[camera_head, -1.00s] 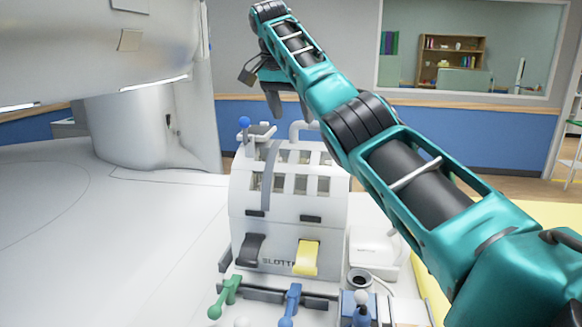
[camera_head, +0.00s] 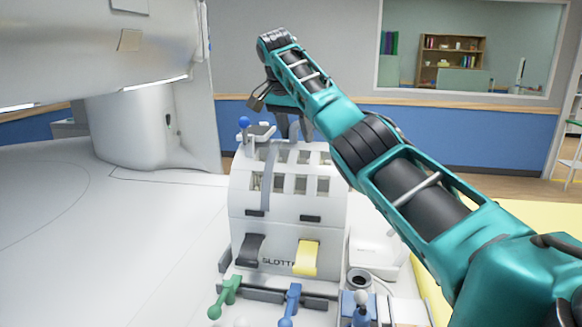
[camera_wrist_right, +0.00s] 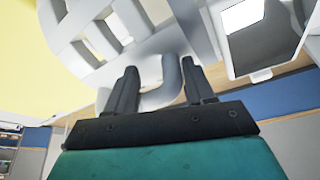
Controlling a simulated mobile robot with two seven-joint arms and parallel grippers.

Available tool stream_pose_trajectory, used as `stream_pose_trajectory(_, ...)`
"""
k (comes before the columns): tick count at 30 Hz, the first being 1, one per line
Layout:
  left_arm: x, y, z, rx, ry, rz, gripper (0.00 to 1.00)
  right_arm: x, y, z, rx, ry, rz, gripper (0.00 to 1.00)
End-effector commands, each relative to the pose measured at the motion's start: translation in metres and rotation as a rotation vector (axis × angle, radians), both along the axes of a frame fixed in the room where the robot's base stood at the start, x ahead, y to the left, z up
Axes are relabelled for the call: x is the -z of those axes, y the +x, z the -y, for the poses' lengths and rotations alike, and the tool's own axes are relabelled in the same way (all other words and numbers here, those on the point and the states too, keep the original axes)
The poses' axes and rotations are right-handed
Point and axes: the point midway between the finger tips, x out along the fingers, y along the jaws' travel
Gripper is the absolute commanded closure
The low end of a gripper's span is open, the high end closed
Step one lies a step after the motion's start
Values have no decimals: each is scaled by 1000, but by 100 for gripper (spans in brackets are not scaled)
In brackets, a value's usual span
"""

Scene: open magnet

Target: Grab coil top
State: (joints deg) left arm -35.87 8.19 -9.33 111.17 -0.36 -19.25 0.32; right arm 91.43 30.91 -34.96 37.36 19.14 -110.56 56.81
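The coil top is the white, curved, slotted upper part of the head coil (camera_head: 285,205), upright on the white table. My right gripper (camera_head: 294,133) reaches down at the far upper side of the coil, fingers pointing down. In the right wrist view the right gripper (camera_wrist_right: 158,68) is open, with the handle loop between its two dark fingers. A gap shows between the fingers and the tube; whether one touches is unclear. The left gripper is not in view.
A blue-knobbed mirror piece (camera_head: 258,132) sits on top of the coil, left of my gripper. Black (camera_head: 250,249) and yellow (camera_head: 307,257) latches are on its front. Green (camera_head: 226,296) and blue (camera_head: 291,303) levers stand nearer. The large white scanner (camera_head: 100,50) overhangs at left.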

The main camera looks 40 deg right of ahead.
Motion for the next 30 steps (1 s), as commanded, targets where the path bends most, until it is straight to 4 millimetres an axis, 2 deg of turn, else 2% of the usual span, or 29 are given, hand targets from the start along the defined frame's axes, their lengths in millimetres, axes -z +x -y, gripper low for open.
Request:
stream_pose_trajectory(2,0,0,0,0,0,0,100,-1,1,0,-2,0,3,57)
stream_pose_trajectory(15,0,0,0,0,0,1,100,-1,0,1,-1,-2,0,99)
stream_pose_trajectory(30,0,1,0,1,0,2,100,1,-2,3,6,-2,-8,100)
